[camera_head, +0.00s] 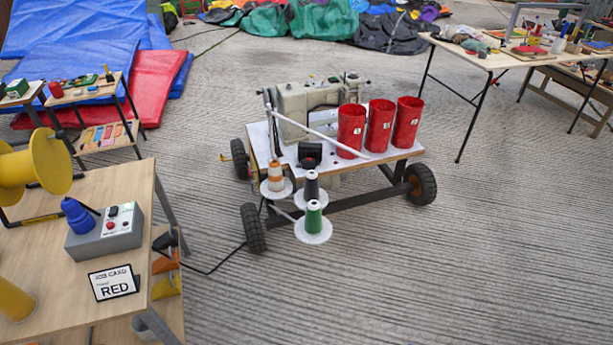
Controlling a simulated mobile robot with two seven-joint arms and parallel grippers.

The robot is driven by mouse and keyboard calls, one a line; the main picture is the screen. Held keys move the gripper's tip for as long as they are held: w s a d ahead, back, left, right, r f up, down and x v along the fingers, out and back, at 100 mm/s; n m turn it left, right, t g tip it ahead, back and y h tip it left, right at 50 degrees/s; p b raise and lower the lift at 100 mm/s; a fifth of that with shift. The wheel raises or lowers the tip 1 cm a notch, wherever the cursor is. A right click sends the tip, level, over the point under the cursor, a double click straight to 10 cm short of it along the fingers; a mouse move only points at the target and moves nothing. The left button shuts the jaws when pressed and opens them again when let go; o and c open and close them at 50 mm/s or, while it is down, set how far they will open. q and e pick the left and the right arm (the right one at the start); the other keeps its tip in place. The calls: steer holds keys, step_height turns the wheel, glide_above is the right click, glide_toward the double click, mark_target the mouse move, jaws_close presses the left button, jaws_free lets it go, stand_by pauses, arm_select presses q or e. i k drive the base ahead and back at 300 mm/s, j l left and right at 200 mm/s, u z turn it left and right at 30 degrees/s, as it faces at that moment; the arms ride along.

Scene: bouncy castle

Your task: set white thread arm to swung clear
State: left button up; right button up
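The white thread arm (318,132) is a thin pale rod on the wheeled sewing cart. It runs from an upright post (269,118) at the cart's left, slanting down to the right, and crosses in front of the cream sewing machine (305,105). Its far end lies by the foot of the left red cup (351,128). From this view I cannot tell whether it touches the cup. Neither of my grippers is in view.
The cart's white top (408,150) also holds two more red cups. Thread cones on round plates (313,231) stick out at its front. A wooden table (90,255) with a grey switch box and a RED card stands at left. Open concrete lies right.

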mark_target(269, 112)
steer(key=i+l+u, duration=0.45)
steer(key=i+l, duration=0.8)
steer(key=l, duration=0.1)
